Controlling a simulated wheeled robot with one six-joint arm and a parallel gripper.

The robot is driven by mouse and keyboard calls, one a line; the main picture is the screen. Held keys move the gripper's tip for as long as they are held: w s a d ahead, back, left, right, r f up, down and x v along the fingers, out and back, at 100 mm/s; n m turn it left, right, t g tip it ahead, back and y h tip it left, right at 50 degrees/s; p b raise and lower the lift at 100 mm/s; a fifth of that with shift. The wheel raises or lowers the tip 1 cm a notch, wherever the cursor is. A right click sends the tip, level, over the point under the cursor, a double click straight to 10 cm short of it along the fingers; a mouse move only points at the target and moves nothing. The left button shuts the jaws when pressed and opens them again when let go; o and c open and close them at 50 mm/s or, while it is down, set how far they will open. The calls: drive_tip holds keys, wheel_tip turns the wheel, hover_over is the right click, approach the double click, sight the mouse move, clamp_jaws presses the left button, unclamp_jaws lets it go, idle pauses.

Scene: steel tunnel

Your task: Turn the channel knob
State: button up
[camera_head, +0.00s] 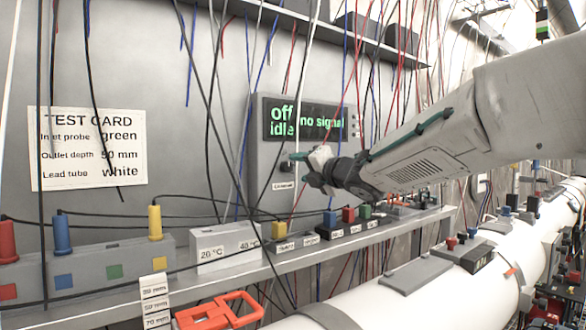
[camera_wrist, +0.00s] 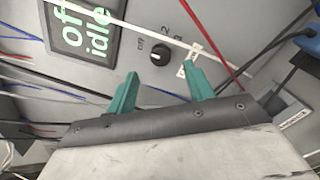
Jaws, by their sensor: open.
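The channel knob (camera_wrist: 159,55) is a small round black dial with a white mark, on the grey panel box in the wrist view. The figure 2 shows beside it. The box's display (camera_head: 303,121) reads "off", "idle" and "no signal" in green. My gripper (camera_wrist: 160,82) has two teal fingers, open and apart, with nothing between them. In the wrist view the knob lies just beyond the fingertips, between their lines. In the head view my gripper (camera_head: 296,157) is close in front of the box's lower part and hides part of it. I cannot tell whether it touches the box.
A shelf (camera_head: 340,232) below the box holds several coloured blocks and a white 20/40 °C box (camera_head: 224,246). Thin wires hang in front of the panel. A white wire (camera_wrist: 150,30) crosses near the knob. A test card (camera_head: 88,148) is on the left wall. A white pipe (camera_head: 400,300) runs below.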

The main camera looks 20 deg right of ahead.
sight(289, 167)
drive_tip(key=x, duration=0.5)
drive_tip(key=shift+w+a, duration=0.2)
drive_tip(key=shift+w, duration=0.15)
drive_tip(key=c, duration=1)
